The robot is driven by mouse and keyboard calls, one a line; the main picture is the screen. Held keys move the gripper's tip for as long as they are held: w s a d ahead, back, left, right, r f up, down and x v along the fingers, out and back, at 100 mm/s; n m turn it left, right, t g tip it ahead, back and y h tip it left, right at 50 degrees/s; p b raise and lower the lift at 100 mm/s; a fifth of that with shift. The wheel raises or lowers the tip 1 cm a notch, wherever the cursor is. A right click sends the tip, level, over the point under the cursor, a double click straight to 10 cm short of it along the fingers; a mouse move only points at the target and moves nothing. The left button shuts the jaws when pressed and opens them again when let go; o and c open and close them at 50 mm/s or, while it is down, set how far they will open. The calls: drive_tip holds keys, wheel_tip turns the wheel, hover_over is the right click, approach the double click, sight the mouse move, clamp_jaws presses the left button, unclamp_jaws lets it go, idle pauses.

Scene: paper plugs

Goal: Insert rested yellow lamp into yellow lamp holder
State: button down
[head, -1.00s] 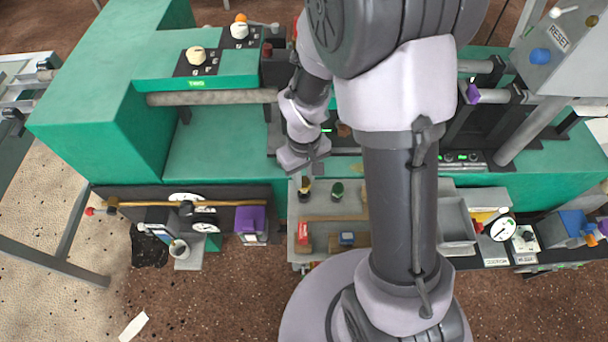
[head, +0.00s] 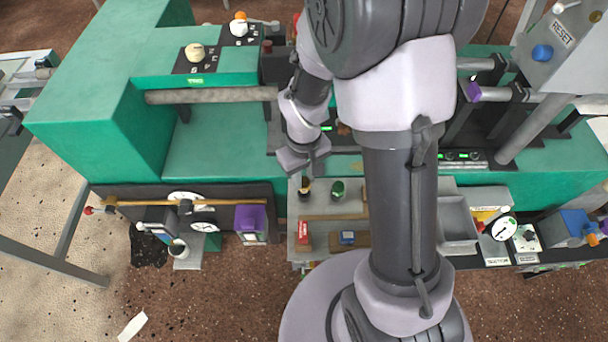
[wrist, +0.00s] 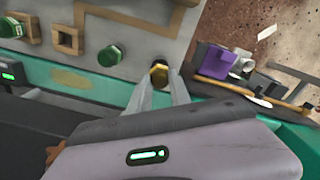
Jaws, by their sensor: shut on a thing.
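The yellow lamp (wrist: 159,74) has a dark-and-gold hexagonal head and is between the two fingertips of my gripper (wrist: 160,88) in the wrist view. The gripper is shut on it. In the head view the lamp (head: 304,187) is at the left edge of the grey panel, just below my gripper (head: 312,168). Whether it touches the panel is unclear. A green lamp (head: 337,190) stands to its right, and it also shows in the wrist view (wrist: 108,55). I cannot make out which part is the yellow lamp holder.

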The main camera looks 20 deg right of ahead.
sight(304, 179)
drive_tip(key=shift+f+b, duration=1)
drive_tip(key=shift+f, duration=0.25)
drive_tip(key=c, duration=1.1)
unclamp_jaws()
wheel_tip(304, 179, up, 6)
drive_tip(key=p, duration=0.4)
drive_tip(key=shift+f+p, duration=0.15)
drive_tip(key=shift+p, duration=0.2)
